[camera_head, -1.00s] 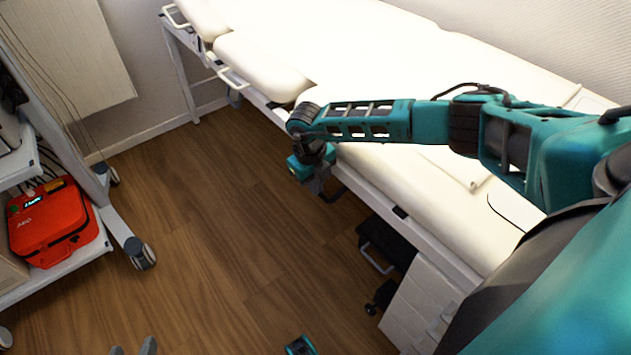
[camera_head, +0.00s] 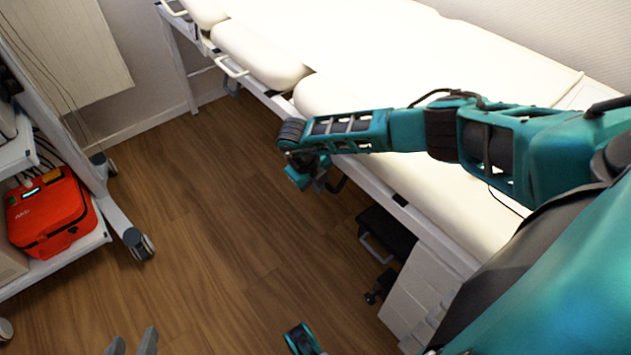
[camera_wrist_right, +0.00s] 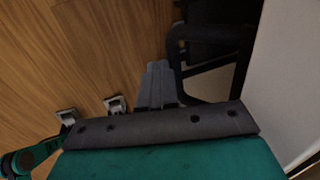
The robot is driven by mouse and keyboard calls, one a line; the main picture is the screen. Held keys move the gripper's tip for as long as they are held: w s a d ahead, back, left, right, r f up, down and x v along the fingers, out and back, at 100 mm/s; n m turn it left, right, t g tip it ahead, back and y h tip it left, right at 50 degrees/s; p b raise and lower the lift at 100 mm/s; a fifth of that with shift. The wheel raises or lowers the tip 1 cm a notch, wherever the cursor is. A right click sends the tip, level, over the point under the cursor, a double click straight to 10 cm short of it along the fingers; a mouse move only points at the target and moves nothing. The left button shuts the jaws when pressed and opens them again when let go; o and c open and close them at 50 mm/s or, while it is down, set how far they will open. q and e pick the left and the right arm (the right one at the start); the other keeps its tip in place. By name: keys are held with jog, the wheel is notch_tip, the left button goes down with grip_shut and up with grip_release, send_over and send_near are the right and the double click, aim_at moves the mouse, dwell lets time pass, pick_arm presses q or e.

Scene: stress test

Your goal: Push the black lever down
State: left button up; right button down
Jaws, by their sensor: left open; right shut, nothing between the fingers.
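A black lever (camera_head: 339,184), a bent bar, sticks out under the near long edge of the white treatment bed. In the right wrist view a dark looped bar (camera_wrist_right: 176,50), which looks like this lever, stands just right of my fingers. My right gripper (camera_wrist_right: 157,68) is shut and empty beside it; I cannot tell whether they touch. In the head view my right wrist hangs at the bed edge, left of the lever, and its fingertips are hard to make out. My left gripper (camera_head: 132,342) is open and empty, low over the floor at the bottom edge.
The white bed (camera_head: 420,185) runs along the wall. A dark box with a pale handle (camera_head: 388,234) and white drawers (camera_head: 430,295) are below it. A wheeled cart (camera_head: 104,228) with a red case (camera_head: 50,213) stands at the left. The wooden floor between is clear.

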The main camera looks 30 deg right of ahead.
pick_arm(q)
jog(key=shift+r, duration=0.1)
pick_arm(e)
jog(key=shift+d+f+h, duration=0.15)
jog(key=shift+d+h, duration=0.05)
jog(key=shift+h, duration=0.2)
pick_arm(q)
jog(key=shift+w+d, duration=0.1)
